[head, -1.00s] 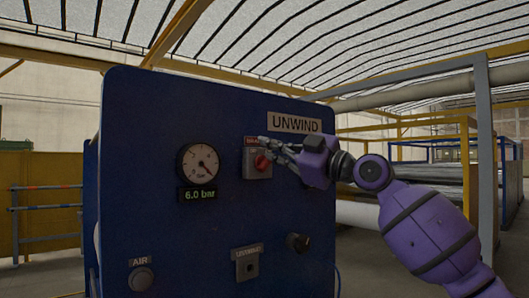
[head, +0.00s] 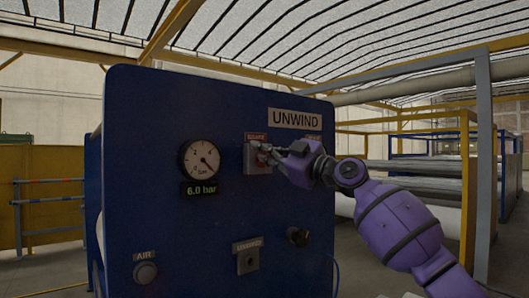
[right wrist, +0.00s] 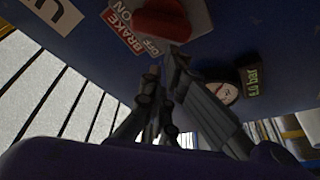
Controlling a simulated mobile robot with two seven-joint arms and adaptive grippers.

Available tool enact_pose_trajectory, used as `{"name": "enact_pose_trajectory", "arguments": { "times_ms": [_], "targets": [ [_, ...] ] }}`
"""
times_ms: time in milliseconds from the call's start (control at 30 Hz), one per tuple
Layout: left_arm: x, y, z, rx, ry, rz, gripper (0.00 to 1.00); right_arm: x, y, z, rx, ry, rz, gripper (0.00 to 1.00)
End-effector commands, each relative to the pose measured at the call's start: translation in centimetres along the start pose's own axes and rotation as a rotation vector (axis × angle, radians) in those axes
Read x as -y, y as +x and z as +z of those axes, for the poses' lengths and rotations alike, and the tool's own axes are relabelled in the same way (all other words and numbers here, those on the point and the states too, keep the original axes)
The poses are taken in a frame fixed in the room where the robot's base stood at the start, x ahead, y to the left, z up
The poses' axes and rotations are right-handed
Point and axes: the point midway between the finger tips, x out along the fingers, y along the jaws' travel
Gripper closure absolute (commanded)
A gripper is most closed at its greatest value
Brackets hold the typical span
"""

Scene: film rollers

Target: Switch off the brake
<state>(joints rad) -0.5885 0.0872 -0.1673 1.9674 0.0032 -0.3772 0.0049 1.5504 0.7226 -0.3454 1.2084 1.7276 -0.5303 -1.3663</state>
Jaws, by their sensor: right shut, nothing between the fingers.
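The brake switch is a red knob (head: 262,159) on a grey plate below a red label, on the blue UNWIND panel (head: 220,225). My right gripper (head: 262,149) is shut and empty, its fingertips at the knob and partly covering it. In the right wrist view the red knob (right wrist: 163,17) is at the top, with BRAKE, ON and OFF lettering beside it. The shut right fingertips (right wrist: 164,68) point at it from just below in that picture. I cannot tell whether they touch it. My left gripper is not in view.
A round pressure gauge (head: 201,159) with a 6.0 bar display (head: 199,189) is left of the switch. Lower are an AIR button (head: 145,272), a grey plate (head: 248,260) and a black knob (head: 298,237). Yellow frames and rollers stand to the right.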

Motion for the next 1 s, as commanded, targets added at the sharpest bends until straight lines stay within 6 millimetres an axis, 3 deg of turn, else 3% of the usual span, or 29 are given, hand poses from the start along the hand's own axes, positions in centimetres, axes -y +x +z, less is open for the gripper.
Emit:
{"name": "enact_pose_trajectory", "arguments": {
  "times_ms": [1000],
  "targets": [
    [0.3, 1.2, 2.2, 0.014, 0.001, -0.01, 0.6, 1.4, 0.7, 0.1, 0.001, -0.167, -0.06, 1.0]
  ]
}}
